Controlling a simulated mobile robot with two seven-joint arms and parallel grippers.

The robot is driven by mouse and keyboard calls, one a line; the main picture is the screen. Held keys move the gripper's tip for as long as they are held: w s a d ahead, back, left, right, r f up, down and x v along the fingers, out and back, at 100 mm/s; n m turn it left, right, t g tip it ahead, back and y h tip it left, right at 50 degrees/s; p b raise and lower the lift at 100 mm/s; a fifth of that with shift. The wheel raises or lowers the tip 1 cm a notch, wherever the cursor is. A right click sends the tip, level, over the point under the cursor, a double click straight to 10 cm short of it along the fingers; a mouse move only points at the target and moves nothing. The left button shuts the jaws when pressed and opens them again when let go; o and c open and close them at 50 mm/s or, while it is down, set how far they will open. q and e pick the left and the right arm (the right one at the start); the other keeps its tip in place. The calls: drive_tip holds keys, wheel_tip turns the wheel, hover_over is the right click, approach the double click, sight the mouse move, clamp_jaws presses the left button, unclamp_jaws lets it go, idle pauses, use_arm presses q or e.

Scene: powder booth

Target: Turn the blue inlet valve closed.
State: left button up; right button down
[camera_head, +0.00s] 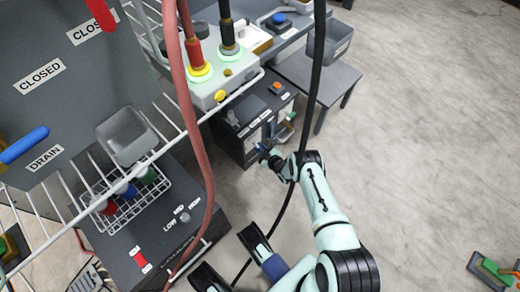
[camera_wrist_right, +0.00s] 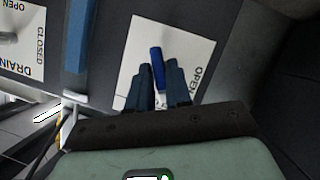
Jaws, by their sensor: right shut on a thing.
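The blue valve lever (camera_wrist_right: 157,66) stands on a white label plate (camera_wrist_right: 140,38) in the right wrist view. The word OPEN reads on the right side of that plate; the rest is covered by my gripper. My right gripper (camera_wrist_right: 160,80) has its two dark blue fingers on either side of the lever, shut on it. In the head view my right gripper (camera_head: 268,156) is at the front of a black box (camera_head: 235,148), and the lever there is too small to make out.
Beside the plate is another labelled DRAIN, CLOSED and OPEN (camera_wrist_right: 28,60), with a blue bar (camera_wrist_right: 79,35) between them. A grey panel (camera_head: 60,100) with red and blue levers fills the upper left. A hose (camera_head: 197,130) and dark cable (camera_head: 318,70) hang near my arm. Open floor lies right.

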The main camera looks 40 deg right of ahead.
drive_tip(key=shift+d+m+y, duration=0.15)
drive_tip(key=shift+m+y, duration=0.45)
drive_tip(key=shift+m, duration=0.3)
use_arm(q)
drive_tip(key=shift+s+a+f, duration=0.1)
drive_tip(key=shift+s+f, duration=0.15)
drive_tip(key=shift+s, duration=0.35)
use_arm(e)
drive_tip(key=shift+m+g+y, duration=0.3)
drive_tip(key=shift+m+y, duration=0.3)
drive_tip(key=shift+m, duration=0.2)
drive_tip(key=c, duration=1.2)
unclamp_jaws()
drive_tip(key=shift+o, duration=0.2)
use_arm(q)
drive_tip(key=w+d+r+t+p, duration=0.1)
drive_tip(key=w+r+t+p, duration=0.2)
drive_tip(key=w, duration=0.7)
wheel_tip(320, 180, up, 4)
drive_tip(key=shift+w+d+r+m+t+p, duration=0.2)
drive_tip(key=shift+w+m+t+p, duration=0.15)
drive_tip(key=shift+p, duration=0.75)
use_arm(e)
drive_tip(key=v, duration=1.3)
drive_tip(key=shift+s+d, duration=0.15)
drive_tip(key=shift+s, duration=0.1)
drive_tip(key=shift+r, duration=0.1)
